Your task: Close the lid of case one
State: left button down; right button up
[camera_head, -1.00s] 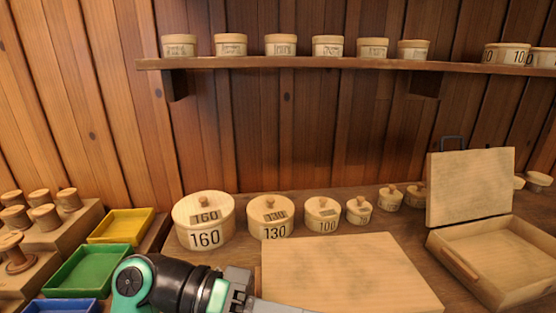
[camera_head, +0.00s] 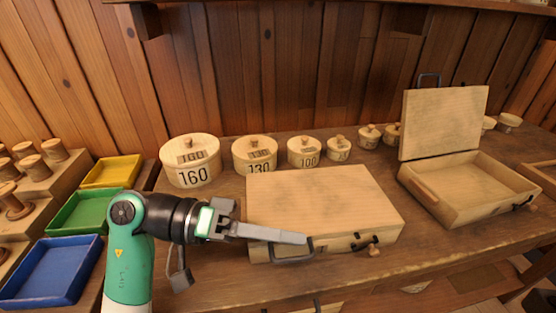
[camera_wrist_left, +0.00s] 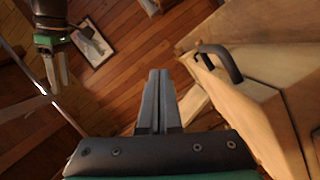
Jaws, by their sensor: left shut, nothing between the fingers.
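Two pale wooden cases stand on the bench, and I see no mark telling which is case one. The middle case (camera_head: 320,202) has its lid lying down flat, with a dark handle (camera_head: 293,252) and a latch on its front. The right case (camera_head: 462,190) is open, its lid (camera_head: 443,122) standing up at the back. My left gripper (camera_head: 303,238) is shut and empty, at the front of the middle case; contact is unclear. Its shut fingers show in the left wrist view (camera_wrist_left: 158,75), left of a dark handle (camera_wrist_left: 222,62). My right gripper (camera_wrist_left: 58,75) shows at that view's upper left, jaws unclear.
Round lidded wooden boxes, such as the 160 box (camera_head: 191,165), stand in a row behind the cases. Yellow (camera_head: 112,171), green (camera_head: 85,212) and blue (camera_head: 52,270) trays lie at the left beside wooden spools (camera_head: 33,167). Bare bench lies between the two cases.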

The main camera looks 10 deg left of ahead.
pick_arm(q)
jog(key=r, duration=0.2)
jog(key=shift+s+r, duration=0.2)
jog(key=shift+r, duration=0.15)
jog(key=s+a+r+p, duration=0.2)
jog(key=s+a+p, duration=0.1)
jog(key=a, duration=0.6)
jog(key=shift+p, duration=0.35)
